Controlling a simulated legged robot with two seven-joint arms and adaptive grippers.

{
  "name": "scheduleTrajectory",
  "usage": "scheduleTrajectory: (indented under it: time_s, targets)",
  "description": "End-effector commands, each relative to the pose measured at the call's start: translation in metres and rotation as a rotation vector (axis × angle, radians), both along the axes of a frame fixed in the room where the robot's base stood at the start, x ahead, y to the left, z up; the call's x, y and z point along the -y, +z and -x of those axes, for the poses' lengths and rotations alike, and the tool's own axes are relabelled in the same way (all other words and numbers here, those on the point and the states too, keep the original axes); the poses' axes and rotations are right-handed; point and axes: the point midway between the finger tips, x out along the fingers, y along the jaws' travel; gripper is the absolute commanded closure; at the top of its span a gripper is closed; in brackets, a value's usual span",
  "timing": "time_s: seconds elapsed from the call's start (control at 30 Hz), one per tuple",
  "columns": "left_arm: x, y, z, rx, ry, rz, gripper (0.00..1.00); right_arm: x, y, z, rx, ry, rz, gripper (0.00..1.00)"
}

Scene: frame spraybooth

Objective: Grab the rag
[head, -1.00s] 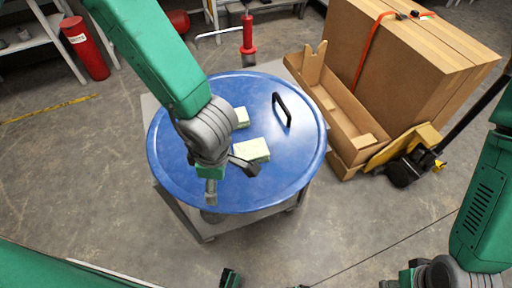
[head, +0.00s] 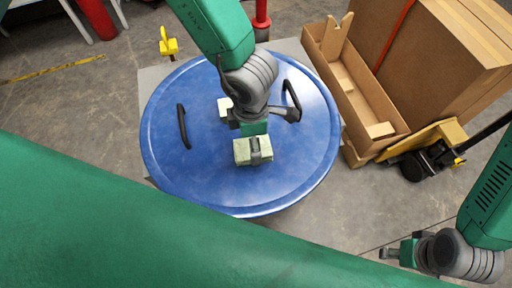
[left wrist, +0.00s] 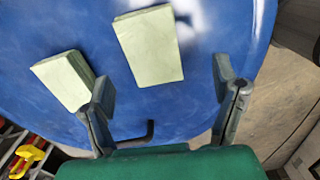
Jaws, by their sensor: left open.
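Two pale green folded pads, which look like the rags, lie on a round blue lid (head: 205,165). The nearer rag (head: 242,152) is partly covered by a finger of my left gripper (head: 274,132). The farther rag (head: 225,107) is partly hidden by the left wrist. In the left wrist view, one rag (left wrist: 148,45) lies between and beyond the open fingers (left wrist: 163,90), and the other rag (left wrist: 62,78) lies beside and partly behind the left finger. The left gripper is open and empty above the lid. My right gripper (head: 398,252) is at lower right, away from the lid; its opening is unclear.
The lid has two black handles (head: 183,127), one on each side. Cardboard boxes (head: 440,55) and a long open carton (head: 355,90) stand at right by a yellow pallet jack (head: 425,145). Grey floor is free at lower right.

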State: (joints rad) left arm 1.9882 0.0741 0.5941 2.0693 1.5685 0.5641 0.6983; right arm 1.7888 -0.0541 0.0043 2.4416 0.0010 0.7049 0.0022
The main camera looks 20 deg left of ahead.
Motion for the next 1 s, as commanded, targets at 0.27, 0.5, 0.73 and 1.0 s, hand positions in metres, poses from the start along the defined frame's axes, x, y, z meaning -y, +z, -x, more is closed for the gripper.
scheduleTrajectory:
  time_s: [0.27,0.5,0.73,1.0]
  targets:
    - [0.002,-0.022,-0.001,0.000,0.000,-0.004,0.19,0.000,-0.001,-0.001,0.002,0.001,-0.001,0.60]
    - [0.006,-0.057,-0.008,-0.001,-0.001,-0.005,0.19,0.000,0.001,-0.001,0.002,0.001,0.000,0.60]
    - [0.004,-0.066,-0.008,0.001,0.000,-0.003,0.19,0.000,0.000,-0.001,0.002,0.000,0.000,0.60]
    - [0.002,-0.066,-0.008,0.001,0.001,0.000,0.69,0.000,0.000,-0.001,0.001,0.001,0.000,0.60]
